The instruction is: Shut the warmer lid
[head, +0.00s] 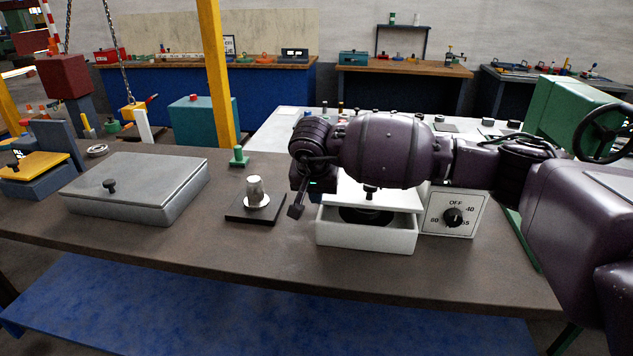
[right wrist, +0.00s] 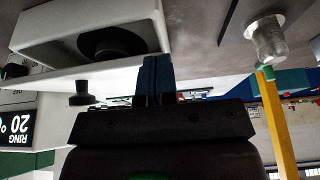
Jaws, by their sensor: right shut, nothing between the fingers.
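The warmer is a white open-topped box (head: 366,238) with a dial panel (head: 453,212) on its right side. A dark round ring shape lies inside; it also shows in the right wrist view (right wrist: 105,42). The white lid (head: 385,198) with a black knob (head: 370,191) sits toward the back, leaving the front of the box uncovered. The knob shows too in the right wrist view (right wrist: 81,94). My right gripper (head: 296,211) is shut and empty, pointing down just left of the box. My right arm hides part of the lid. My left gripper is not in view.
A metal cup-shaped piece (head: 256,190) stands on a dark square base (head: 252,209) left of my gripper. A grey case (head: 140,185) with a closed, knobbed lid lies farther left. A small green post (head: 239,157) stands behind. The front bench strip is clear.

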